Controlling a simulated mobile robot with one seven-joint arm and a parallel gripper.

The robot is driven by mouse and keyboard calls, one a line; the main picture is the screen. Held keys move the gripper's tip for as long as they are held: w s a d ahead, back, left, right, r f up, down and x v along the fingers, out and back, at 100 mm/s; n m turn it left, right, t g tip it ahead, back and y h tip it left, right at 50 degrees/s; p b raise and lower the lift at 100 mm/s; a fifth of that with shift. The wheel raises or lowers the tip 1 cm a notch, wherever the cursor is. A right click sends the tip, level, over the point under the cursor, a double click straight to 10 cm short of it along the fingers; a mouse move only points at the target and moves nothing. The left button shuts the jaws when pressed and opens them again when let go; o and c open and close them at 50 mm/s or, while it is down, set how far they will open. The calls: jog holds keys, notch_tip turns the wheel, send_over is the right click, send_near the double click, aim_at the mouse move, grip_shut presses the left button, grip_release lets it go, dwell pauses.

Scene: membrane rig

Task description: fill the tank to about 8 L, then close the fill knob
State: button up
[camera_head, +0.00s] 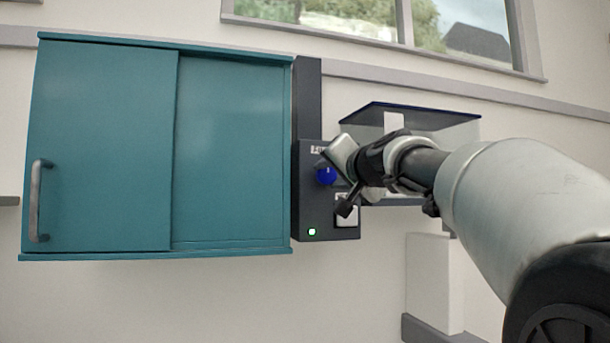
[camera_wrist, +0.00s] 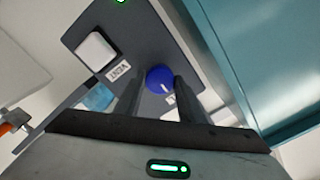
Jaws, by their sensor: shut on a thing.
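The round blue fill knob (camera_head: 325,176) is on the dark control panel (camera_head: 301,205) right of the teal cabinet. In the wrist view the knob (camera_wrist: 159,79) shows a pale pointer line between my two fingers. My gripper (camera_wrist: 158,88) is shut on the knob. In the head view my gripper (camera_head: 335,170) comes to the panel from the right and covers part of it. The clear tank with a dark blue rim (camera_head: 430,112) stands behind my arm. Its water level and scale cannot be read.
A white square button (camera_head: 347,215) sits below the knob; the wrist view shows a VENT label beside this button (camera_wrist: 95,49). A green light (camera_head: 312,232) is lit on the panel. The teal cabinet (camera_head: 100,150) stands close on the left.

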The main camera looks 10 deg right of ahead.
dwell(0.4)
jog(key=shift+f+n+b, duration=0.15)
jog(key=shift+n+b, duration=0.35)
jog(key=shift+b, duration=0.05)
jog(key=shift+n+b, duration=0.7)
jog(key=shift+n, duration=0.3)
jog(key=shift+n+b, duration=1.15)
jog(key=shift+n, duration=0.35)
